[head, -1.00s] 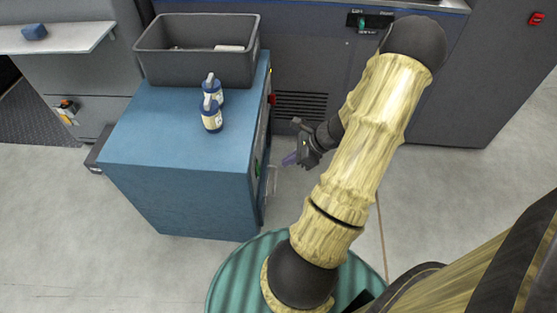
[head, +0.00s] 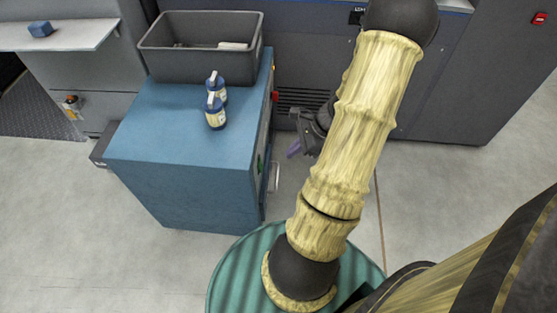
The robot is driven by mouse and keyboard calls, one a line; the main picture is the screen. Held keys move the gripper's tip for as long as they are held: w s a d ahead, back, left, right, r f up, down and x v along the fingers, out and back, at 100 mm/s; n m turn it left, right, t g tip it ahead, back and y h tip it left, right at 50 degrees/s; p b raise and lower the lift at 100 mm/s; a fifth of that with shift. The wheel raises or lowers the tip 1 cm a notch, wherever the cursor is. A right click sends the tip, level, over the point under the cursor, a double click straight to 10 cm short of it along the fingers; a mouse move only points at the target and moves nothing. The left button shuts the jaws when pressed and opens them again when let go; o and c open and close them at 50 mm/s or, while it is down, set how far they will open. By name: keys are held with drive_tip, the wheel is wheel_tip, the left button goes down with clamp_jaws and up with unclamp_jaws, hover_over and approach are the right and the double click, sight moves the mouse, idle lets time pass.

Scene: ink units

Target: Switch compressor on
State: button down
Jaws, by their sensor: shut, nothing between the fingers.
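The compressor appears to be the blue cabinet (head: 190,185) left of my arm. Its right side face is seen edge-on, with a green control (head: 259,165), a red control (head: 274,96) and a pale handle (head: 275,176). I cannot read the state of the controls. My gripper (head: 292,152) is shut and empty, just right of that face, with a gap of floor between. It points left and down, and my arm hides part of it.
A large grey machine (head: 440,100) closes off the back. A shelf with a blue block (head: 40,29) is at left. Floor is clear at lower left and right.

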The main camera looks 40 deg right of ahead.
drive_tip(key=a+r+n+g+h, duration=0.1)
drive_tip(key=a+r+n, duration=0.1)
drive_tip(key=a+n, duration=0.2)
drive_tip(key=w+a+r+n+g+h, duration=0.1)
drive_tip(key=a+r+n, duration=0.1)
drive_tip(key=a+n, duration=0.2)
drive_tip(key=w+a+r+n+g+h, duration=0.1)
drive_tip(key=a+r+n, duration=0.1)
drive_tip(key=a+n, duration=0.2)
drive_tip(key=shift+w+a+r+n, duration=0.1)
drive_tip(key=shift+a+n, duration=0.2)
drive_tip(key=a+r+n+h, duration=0.1)
drive_tip(key=a+r+n, duration=0.2)
drive_tip(key=a+n, duration=0.2)
drive_tip(key=s+a+r+n+t+h, duration=0.1)
drive_tip(key=a+r+n, duration=0.2)
drive_tip(key=a+n, duration=0.2)
drive_tip(key=shift+a+n+h, duration=0.3)
drive_tip(key=shift+a+n, duration=0.05)
drive_tip(key=shift+n, duration=0.45)
drive_tip(key=shift+s, duration=0.15)
